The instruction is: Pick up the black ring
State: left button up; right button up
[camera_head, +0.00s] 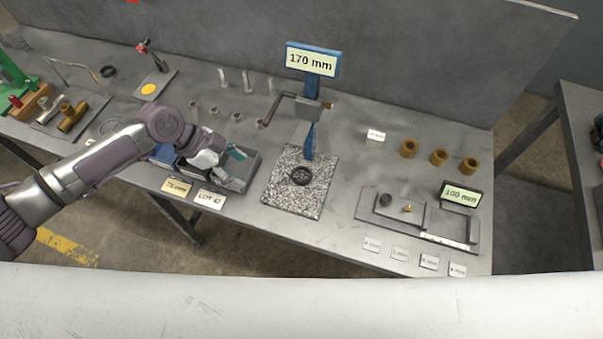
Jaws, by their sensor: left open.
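A black ring (108,71) lies flat on the table at the back left, near the wall panel. A second dark round piece (301,176) sits on the speckled granite plate (285,200) under the blue stand; whether it has an open centre is hard to tell. My left gripper (229,155) is open above the grey tray with the "LOT" card, left of the granite plate and apart from both dark pieces. Its fingers are small and partly merge with the tray. My right gripper does not show.
A blue stand with a "170 mm" sign (312,60) rises behind the granite plate. Several small metal cylinders (213,109) stand behind my left gripper.

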pick_arm(q)
jog(key=shift+w+r, duration=0.25)
jog(key=shift+r, duration=0.05)
jog(key=p, duration=0.4)
send_near(305, 177)
jog(key=shift+a+f, duration=0.45)
jog(key=shift+a, duration=0.2)
jog(key=shift+d+f, duration=0.1)
jog(key=shift+d, duration=0.4)
jog(key=shift+d+p, duration=0.4)
jog(key=p+x, duration=0.1)
jog(key=x, duration=0.4)
jog(key=shift+w+d+f, duration=0.1)
jog(key=c, duration=0.7)
jog(key=shift+c, duration=0.2)
